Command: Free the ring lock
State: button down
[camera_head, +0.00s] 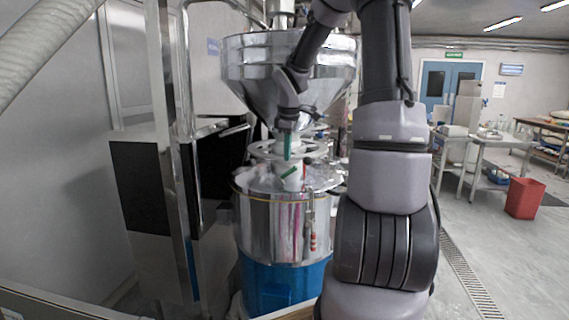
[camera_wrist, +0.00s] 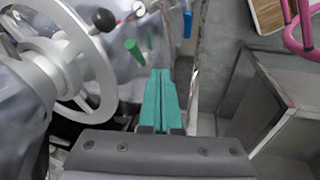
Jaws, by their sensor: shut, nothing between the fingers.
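My gripper (camera_head: 287,156) is shut and empty, pointing down beside the grinder's neck under the hopper. In the wrist view its teal fingers (camera_wrist: 160,82) lie together. A silver spoked handwheel (camera_wrist: 58,70) is to their left; it also shows in the head view (camera_head: 262,151). A green handle (camera_wrist: 135,52) is just beyond and left of the fingertips, apparently apart from them. It shows below the gripper in the head view (camera_head: 289,172). A black knob (camera_wrist: 105,20), a red-tipped lever (camera_wrist: 139,8) and a blue handle (camera_wrist: 187,25) are farther off. I cannot tell which part is the ring lock.
The steel hopper (camera_head: 262,65) hangs close above my gripper. The steel drum (camera_head: 262,222) with a blue base (camera_head: 270,282) stands below. A steel post (camera_head: 168,130) and dark cabinet (camera_head: 142,185) stand to the left. Open floor with a red bin (camera_head: 524,198) lies right.

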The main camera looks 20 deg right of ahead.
jog(key=w+a+r+m+g+h, duration=0.15)
jog(key=a+r+m+h, duration=0.35)
jog(key=m, duration=0.8)
jog(key=m+h, duration=0.1)
jog(key=h, duration=0.2)
send_over(285, 175)
jog(key=w+a, duration=0.2)
jog(key=shift+t, duration=0.35)
jog(key=f, duration=0.8)
jog(key=shift+w+d, duration=0.1)
jog(key=shift+d, duration=0.15)
jog(key=shift+s+d+f, duration=0.35)
jog(key=shift+s+f, duration=0.35)
jog(key=shift+f, duration=0.1)
jog(key=shift+s+d+f, duration=0.25)
jog(key=shift+f, duration=0.25)
jog(key=shift+s+d+m, duration=0.1)
jog(key=shift+m, duration=0.2)
